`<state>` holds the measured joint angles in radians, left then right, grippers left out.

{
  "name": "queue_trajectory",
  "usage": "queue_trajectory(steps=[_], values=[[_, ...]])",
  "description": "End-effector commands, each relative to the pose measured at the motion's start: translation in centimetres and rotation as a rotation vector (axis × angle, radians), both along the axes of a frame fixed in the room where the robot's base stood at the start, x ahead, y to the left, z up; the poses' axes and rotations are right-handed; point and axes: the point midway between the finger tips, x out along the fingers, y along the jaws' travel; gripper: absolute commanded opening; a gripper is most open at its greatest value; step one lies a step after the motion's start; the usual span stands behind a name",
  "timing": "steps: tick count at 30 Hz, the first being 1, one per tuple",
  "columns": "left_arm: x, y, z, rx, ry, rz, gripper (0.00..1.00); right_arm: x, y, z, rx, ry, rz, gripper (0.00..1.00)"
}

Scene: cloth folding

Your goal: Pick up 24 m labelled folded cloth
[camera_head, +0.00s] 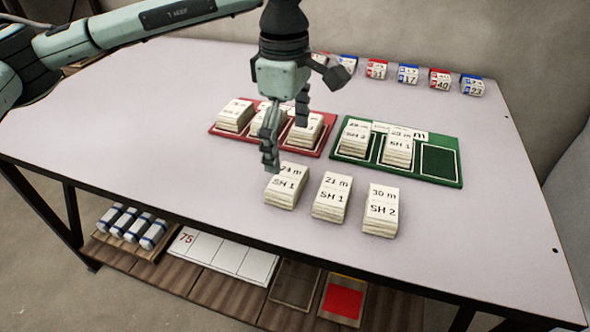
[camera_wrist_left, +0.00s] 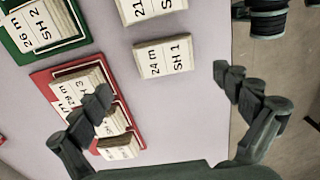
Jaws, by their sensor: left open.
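The folded cloth labelled "24 m SH 1" (camera_head: 286,187) is a small cream stack on the table, the leftmost of three in the front row. It also shows in the left wrist view (camera_wrist_left: 165,58), at the upper middle. My left gripper (camera_head: 285,142) is open and empty, above the table just behind this cloth. One finger overlaps the cloth's back edge in the head view; I cannot tell whether they touch. In the left wrist view the open fingers (camera_wrist_left: 164,84) spread on either side, with the cloth between and slightly beyond them.
Cloths "21 m" (camera_head: 331,198) and "30 m" (camera_head: 382,211) lie to the right. A red tray (camera_head: 322,150) with several cloths is behind, partly hidden by my gripper. A green tray (camera_head: 438,162) holds two cloths and has an empty right slot. The table's front is clear.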

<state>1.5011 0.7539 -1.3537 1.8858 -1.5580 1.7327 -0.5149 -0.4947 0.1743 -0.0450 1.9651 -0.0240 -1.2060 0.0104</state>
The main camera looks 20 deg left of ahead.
Motion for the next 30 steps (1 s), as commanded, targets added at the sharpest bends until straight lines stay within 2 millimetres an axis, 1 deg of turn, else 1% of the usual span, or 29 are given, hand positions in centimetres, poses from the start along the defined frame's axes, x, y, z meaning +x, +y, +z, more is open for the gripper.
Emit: queue_trajectory(steps=[2, 11, 14, 15, 18, 21, 27, 30], values=[[0.1, 0.6, -0.4, 0.024, -0.002, 0.003, 1.0, -0.1, 0.0, -0.2, 0.001, 0.002, 0.0, 1.0], [-0.4, 0.3, -3.7, 0.02, 0.001, 0.0, 1.0, 0.0, 0.1, -0.5, 0.006, 0.001, 0.001, 1.0], [-0.7, 0.1, -5.3, 0.019, 0.002, 0.0, 1.0, -0.3, 0.1, -1.8, 0.011, 0.012, -0.001, 1.0], [-0.7, 0.1, -6.0, 0.02, 0.002, 0.002, 1.0, -0.3, 0.1, -2.0, 0.012, 0.013, 0.0, 1.0], [-0.6, 0.1, -7.1, 0.019, 0.0, 0.002, 1.0, -0.3, 0.1, -2.3, 0.013, 0.013, 0.0, 1.0], [-0.6, 0.1, -7.6, 0.018, -0.001, 0.002, 1.0, -0.3, 0.1, -2.4, 0.013, 0.013, 0.0, 1.0], [-0.6, 0.1, -7.6, 0.017, -0.002, 0.002, 1.0, -0.3, 0.1, -2.4, 0.014, 0.012, 0.0, 1.0], [-0.6, 0.0, -7.6, 0.017, -0.002, 0.002, 0.88, -0.3, 0.1, -2.4, 0.014, 0.012, 0.0, 1.0]])
